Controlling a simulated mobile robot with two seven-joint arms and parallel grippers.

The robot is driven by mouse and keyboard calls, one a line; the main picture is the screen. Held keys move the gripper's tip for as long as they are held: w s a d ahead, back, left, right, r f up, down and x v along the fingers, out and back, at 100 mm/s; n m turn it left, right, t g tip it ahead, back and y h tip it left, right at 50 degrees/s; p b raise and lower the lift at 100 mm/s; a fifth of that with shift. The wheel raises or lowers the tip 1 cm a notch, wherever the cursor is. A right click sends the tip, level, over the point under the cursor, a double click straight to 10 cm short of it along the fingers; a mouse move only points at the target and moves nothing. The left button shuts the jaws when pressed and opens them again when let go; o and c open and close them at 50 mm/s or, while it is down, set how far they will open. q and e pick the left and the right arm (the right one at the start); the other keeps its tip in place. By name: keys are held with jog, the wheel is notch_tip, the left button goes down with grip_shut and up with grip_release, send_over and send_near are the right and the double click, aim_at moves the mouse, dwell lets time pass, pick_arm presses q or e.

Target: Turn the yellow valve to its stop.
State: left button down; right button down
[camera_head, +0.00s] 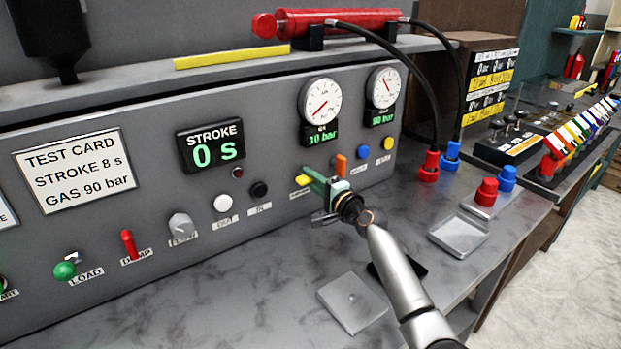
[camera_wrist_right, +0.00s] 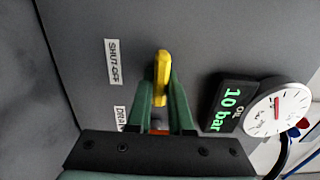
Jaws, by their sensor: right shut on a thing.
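The yellow valve (camera_head: 303,180) is a small lever on the front of the grey panel, below the gauges. In the right wrist view the yellow valve (camera_wrist_right: 162,75) stands between the green fingers, beside a label reading SHUT-OFF. My right gripper (camera_head: 318,180) reaches the panel from the right and is shut on the yellow valve. It also shows in the right wrist view (camera_wrist_right: 162,92), its fingers on both sides of the lever. My left gripper is not in view.
An orange lever (camera_head: 340,165) is close beside my right gripper. A black button (camera_head: 259,190) and a white button (camera_head: 223,202) are to the left. Above are the oil gauge (camera_head: 320,101), reading 10 bar, and the stroke display (camera_head: 211,146), reading 0 s. A metal plate (camera_head: 352,303) lies on the bench.

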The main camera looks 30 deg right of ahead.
jog(key=c, duration=0.8)
grip_release()
jog(key=s, duration=0.4)
jog(key=s+d, duration=0.1)
jog(key=s, duration=0.7)
jog(key=shift+s+d+p, duration=0.2)
jog(key=shift+d+p, duration=0.1)
jog(key=shift+d, duration=0.05)
jog(key=shift+f, duration=0.1)
